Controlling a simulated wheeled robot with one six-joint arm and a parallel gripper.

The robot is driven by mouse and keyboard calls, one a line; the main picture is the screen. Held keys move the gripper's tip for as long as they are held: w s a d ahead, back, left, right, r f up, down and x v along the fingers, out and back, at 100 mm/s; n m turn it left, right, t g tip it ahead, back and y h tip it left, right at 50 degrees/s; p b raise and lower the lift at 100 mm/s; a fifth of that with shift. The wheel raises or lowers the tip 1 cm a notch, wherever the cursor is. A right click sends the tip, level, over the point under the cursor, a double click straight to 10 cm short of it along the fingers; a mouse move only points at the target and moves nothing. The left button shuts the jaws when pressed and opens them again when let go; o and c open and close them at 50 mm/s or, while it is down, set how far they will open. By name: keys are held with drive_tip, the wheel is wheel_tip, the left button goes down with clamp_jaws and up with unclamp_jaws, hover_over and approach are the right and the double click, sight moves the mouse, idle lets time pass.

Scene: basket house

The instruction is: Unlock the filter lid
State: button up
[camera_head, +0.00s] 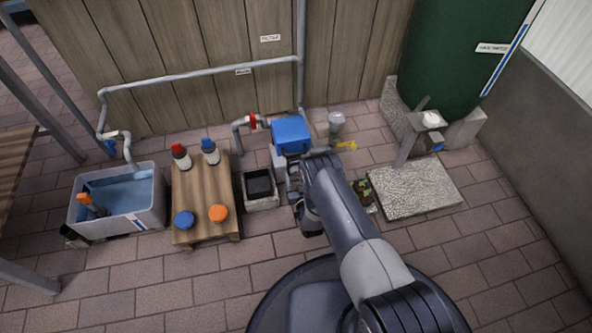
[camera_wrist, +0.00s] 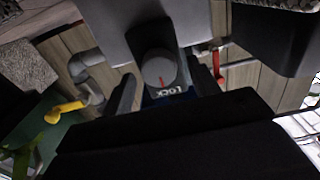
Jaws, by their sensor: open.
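The filter box with its blue lid (camera_head: 291,134) stands by the wall in the head view, just beyond the end of my arm. In the wrist view, a round grey knob (camera_wrist: 158,70) with a red mark sits close in front of me. A label reading LOCK (camera_wrist: 172,92) shows beside it, upside down. My gripper (camera_wrist: 164,88) is open, with one dark fingertip on each side of the knob. I cannot tell whether the fingers touch it. In the head view my arm hides the fingertips and the knob.
A yellow handle (camera_head: 347,146) is right of the filter, a red valve (camera_head: 253,121) left. A black-topped bin (camera_head: 260,187) and a wooden table (camera_head: 202,199) with bottles and caps stand left. A stone slab (camera_head: 415,188) and green tank (camera_head: 455,60) are right.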

drive_tip(key=shift+c, duration=0.6)
drive_tip(key=c, duration=0.9)
drive_tip(key=shift+o, duration=0.2)
drive_tip(key=shift+m, duration=0.3)
drive_tip(key=shift+d+f+m, duration=0.15)
drive_tip(key=shift+m, duration=4.2)
drive_tip(key=shift+d+f+m, duration=0.1)
drive_tip(key=shift+m, duration=4.25)
